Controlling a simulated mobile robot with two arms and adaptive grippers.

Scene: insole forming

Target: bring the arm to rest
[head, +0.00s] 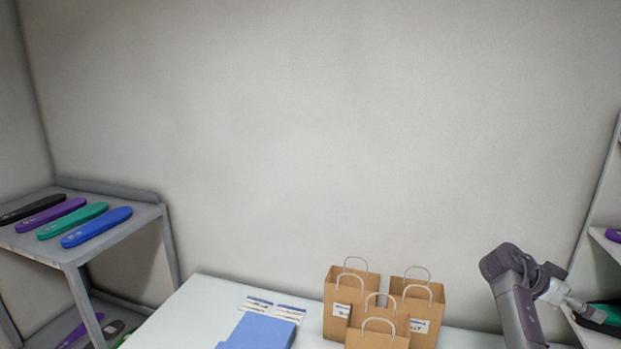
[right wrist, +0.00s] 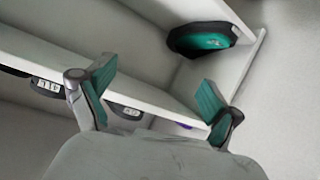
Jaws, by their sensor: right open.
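My right gripper (head: 578,304) is raised at the right of the head view, beside the right shelf. In the right wrist view its two teal-padded fingers (right wrist: 155,98) stand wide apart with nothing between them. Beyond the fingers are white shelf boards, and a dark and green insole (right wrist: 203,40) lies on one of them, apart from the fingers. A green insole (head: 606,316) also shows on the right shelf in the head view, partly behind the gripper. My left gripper is in neither view.
A white table (head: 190,305) holds several brown paper bags (head: 422,308), a blue folder-like item (head: 262,332) and printed cards (head: 274,306). A grey rack (head: 150,212) at left holds black, purple, green and blue insoles (head: 97,227). The right shelf (head: 606,242) stands close to my right arm.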

